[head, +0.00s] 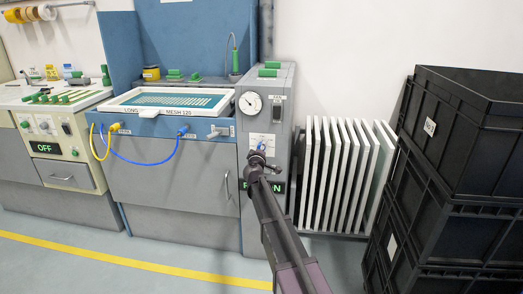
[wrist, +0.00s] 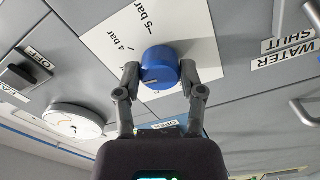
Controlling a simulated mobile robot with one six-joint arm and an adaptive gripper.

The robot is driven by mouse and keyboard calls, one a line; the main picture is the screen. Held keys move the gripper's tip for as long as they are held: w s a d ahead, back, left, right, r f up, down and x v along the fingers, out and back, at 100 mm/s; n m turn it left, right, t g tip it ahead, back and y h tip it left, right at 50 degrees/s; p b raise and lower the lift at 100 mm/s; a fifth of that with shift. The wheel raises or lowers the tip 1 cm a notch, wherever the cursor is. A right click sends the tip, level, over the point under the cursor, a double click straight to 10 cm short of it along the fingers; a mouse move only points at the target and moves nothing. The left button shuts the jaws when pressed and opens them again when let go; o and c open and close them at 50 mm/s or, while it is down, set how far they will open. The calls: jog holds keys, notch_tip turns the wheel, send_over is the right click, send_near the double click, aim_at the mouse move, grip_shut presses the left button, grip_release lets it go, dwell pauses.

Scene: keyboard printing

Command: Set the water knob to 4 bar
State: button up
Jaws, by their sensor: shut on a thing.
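The water knob (wrist: 160,66) is a round blue knob on a white scale plate (wrist: 113,42) with printed marks; "4 bar" and "5 bar" are readable in the wrist view. My gripper (wrist: 160,80) has one finger on each side of the knob and is shut on it. In the head view, my gripper (head: 259,155) is at the grey panel, and a little blue of the knob (head: 261,146) shows. A faint line shows on the knob's face, but I cannot tell which mark it points to. The rest of the scale is hidden.
A round gauge (head: 250,103) sits above the knob on the grey cabinet. A "WATER SHUT" label (wrist: 290,48) and a handle show in the wrist view. White radiator-like panels (head: 340,170) and stacked black crates (head: 450,150) stand to the right.

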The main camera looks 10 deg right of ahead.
jog(key=shift+w+m, duration=0.15)
jog(key=shift+m, duration=3.85)
jog(key=o, duration=1.2)
jog(key=shift+c, duration=0.2)
jog(key=v, duration=1.2)
